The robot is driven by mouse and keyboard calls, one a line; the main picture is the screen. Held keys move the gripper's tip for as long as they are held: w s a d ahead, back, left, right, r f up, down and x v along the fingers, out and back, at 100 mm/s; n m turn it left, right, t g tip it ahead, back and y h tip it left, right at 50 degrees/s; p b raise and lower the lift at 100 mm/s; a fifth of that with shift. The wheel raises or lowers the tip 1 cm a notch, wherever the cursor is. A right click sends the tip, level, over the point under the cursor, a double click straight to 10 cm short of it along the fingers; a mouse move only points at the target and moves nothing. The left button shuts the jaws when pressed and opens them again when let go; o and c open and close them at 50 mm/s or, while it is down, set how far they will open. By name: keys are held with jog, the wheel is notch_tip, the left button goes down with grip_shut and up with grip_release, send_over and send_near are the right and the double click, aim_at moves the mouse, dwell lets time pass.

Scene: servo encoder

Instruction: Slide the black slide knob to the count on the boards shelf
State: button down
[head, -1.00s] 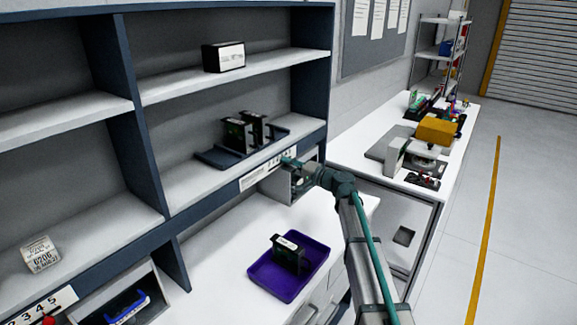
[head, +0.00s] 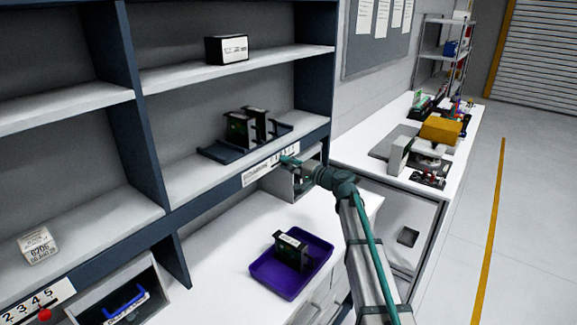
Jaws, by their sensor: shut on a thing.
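The boards shelf (head: 190,189) holds a dark tray (head: 217,154) with upright green circuit boards (head: 240,127) in black frames. A white number strip (head: 257,175) runs along its front edge; the digits are too small to read. My gripper (head: 288,161) is at the right part of this strip, shut on what sits there. The black slide knob itself is hidden by my gripper, so its exact count cannot be read.
Below stands a purple tray (head: 321,249) with one board (head: 291,251) on the white worktop (head: 220,262). A grey bin (head: 307,176) hangs under the shelf, close to my gripper. Another strip (head: 40,299) with a red knob (head: 45,314) is at the lower left.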

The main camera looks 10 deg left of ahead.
jog(key=c, duration=1)
grip_release()
jog(key=v, duration=1.2)
